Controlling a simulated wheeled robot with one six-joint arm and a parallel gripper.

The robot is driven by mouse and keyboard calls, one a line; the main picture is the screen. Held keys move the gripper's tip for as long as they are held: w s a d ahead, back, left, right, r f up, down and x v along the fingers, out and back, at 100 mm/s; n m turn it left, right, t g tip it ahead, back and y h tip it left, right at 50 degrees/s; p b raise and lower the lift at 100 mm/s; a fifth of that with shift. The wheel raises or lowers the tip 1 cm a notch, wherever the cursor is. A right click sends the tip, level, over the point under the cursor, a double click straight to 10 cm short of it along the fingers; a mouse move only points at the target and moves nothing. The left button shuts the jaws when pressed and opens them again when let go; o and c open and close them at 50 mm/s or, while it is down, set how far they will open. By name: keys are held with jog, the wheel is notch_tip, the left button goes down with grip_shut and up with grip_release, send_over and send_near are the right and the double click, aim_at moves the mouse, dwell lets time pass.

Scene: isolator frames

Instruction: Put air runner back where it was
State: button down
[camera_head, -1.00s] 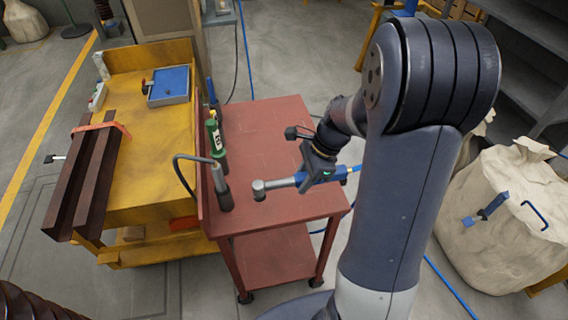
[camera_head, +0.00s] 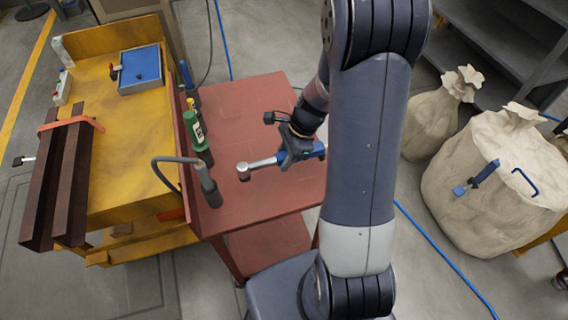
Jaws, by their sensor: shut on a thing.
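The air runner (camera_head: 262,163) is a silver ratchet-like tool with a round head at its left end and a blue handle at its right. My gripper (camera_head: 292,156) is shut on it around the handle's front part. The tool lies roughly level over the red cart top (camera_head: 252,105). I cannot tell whether it touches the surface or hangs a little above it. My gripper hides part of the handle.
A green bottle (camera_head: 196,132) and a dark upright tool with a curved hose (camera_head: 207,186) stand along the cart's left edge. Sacks (camera_head: 490,180) stand at right. The cart's back half is clear.

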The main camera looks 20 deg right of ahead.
jog(key=shift+f, duration=1.65)
jog(key=shift+f, duration=0.2)
jog(key=c, duration=1.1)
grip_release()
jog(key=v, duration=1.2)
jog(key=shift+r, duration=0.2)
